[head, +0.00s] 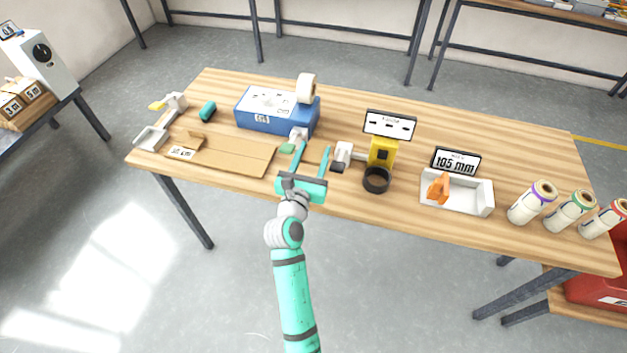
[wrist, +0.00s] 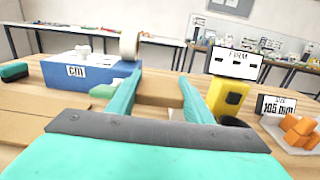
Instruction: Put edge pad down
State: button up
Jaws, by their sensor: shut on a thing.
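My gripper (head: 314,150) reaches over the front middle of the wooden table (head: 405,222), its two long teal fingers pointing away from me. In the wrist view, a tan, cardboard-coloured block (wrist: 162,90) sits between the fingers and looks like the edge pad. The fingers are shut on it. In the head view it blends with the wood, so its height above the table is hard to judge. A small green pad (head: 287,148) lies just left of the left finger. It also shows in the wrist view (wrist: 103,91).
A blue box (head: 262,122) with a white roll (head: 306,88) stands behind my gripper. Flat cardboard (head: 235,155) lies to the left. A yellow device (head: 382,152) with a black ring (head: 376,181) stands to the right, then a white tray (head: 470,197) and several rolls (head: 532,203).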

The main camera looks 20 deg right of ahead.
notch_tip(320, 180, down, 12)
jog(key=shift+r, duration=0.15)
dwell(0.3)
jog(key=shift+f, duration=0.2)
jog(key=o, duration=1)
